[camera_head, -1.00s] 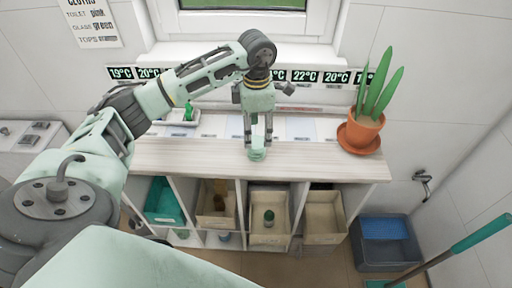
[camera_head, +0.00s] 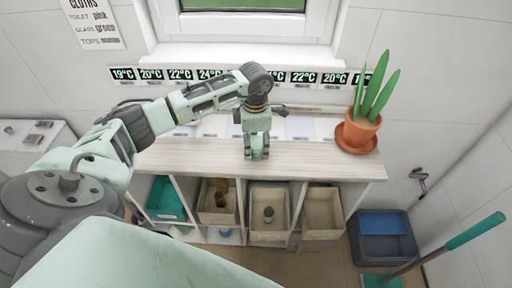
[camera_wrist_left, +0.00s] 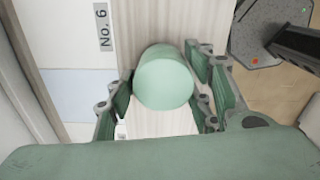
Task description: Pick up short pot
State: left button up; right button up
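The short pot is a small pale green cylinder. In the left wrist view the short pot (camera_wrist_left: 163,82) stands between the finger pads, its round end facing the camera. In the head view it is mostly hidden by my left gripper (camera_head: 257,153), which points down at the front part of the shelf top (camera_head: 200,158). The fingers of my left gripper (camera_wrist_left: 163,100) are spread to either side of the pot and very near it. I cannot tell whether the pads touch it. My right gripper is not in view.
A potted plant in an orange pot (camera_head: 357,130) stands at the right end of the shelf top. Open bins, one teal (camera_head: 165,198) and some beige (camera_head: 322,212), sit below. A blue-grey crate (camera_head: 384,240) is on the floor at right. A window wall rises behind.

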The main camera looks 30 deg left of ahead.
pick_arm(q)
jog(key=c, duration=0.6)
jog(key=shift+r, duration=0.15)
